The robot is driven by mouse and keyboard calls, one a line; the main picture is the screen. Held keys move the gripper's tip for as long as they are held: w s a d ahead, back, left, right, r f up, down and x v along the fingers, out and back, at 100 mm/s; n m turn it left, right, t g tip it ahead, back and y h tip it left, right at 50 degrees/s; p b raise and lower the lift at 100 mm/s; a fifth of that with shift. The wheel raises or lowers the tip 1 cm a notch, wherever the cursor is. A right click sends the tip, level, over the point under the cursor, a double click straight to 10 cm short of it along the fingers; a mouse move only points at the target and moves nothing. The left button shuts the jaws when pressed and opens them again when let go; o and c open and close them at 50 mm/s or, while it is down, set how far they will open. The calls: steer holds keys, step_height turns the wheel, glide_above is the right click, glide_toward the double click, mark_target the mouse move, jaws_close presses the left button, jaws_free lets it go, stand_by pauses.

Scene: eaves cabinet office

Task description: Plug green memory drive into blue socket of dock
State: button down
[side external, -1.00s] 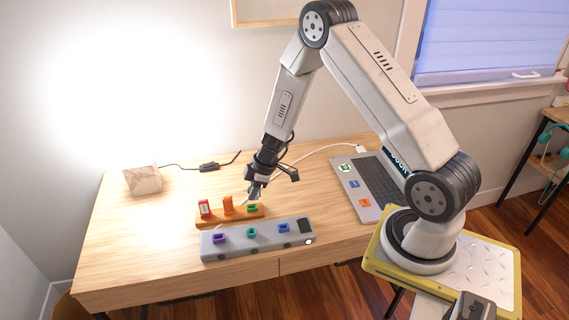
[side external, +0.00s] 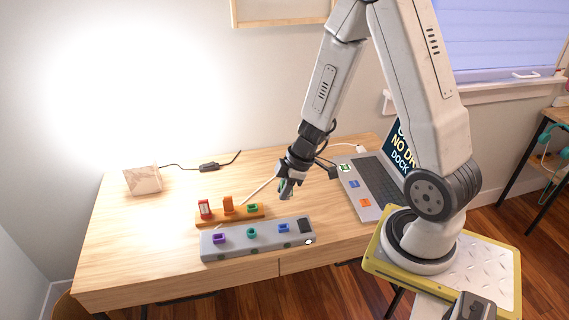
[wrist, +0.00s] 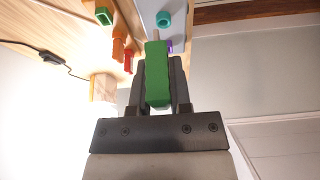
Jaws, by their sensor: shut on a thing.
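My gripper (side external: 286,190) is shut on the green memory drive, held in the air above the table behind the dock's right part. In the wrist view, the green drive (wrist: 157,78) sits between the two fingers (wrist: 158,98), its metal plug pointing away from my gripper. The grey dock (side external: 222,249) lies at the table's front with a purple socket (side external: 219,239), a teal socket (side external: 252,233) and the blue socket (side external: 284,228). The drive is apart from the dock. The blue socket is not visible in the wrist view.
A wooden rack (side external: 210,221) behind the dock carries a red drive (side external: 204,208), an orange drive (side external: 228,204) and a green holder (side external: 252,208). A laptop (side external: 375,183) with coloured stickers stands right. A lamp-like block (side external: 142,180) and cable are at the back left.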

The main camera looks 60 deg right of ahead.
steer(key=shift+s+r, duration=0.1)
steer(key=shift+s, duration=0.15)
stand_by(0.5)
steer(key=shift+x, duration=1.7)
steer(key=shift+d+f, duration=0.1)
steer(key=shift+f, duration=0.2)
steer(key=shift+f, duration=2.65)
steer(key=shift+f, duration=0.3)
stand_by(2.3)
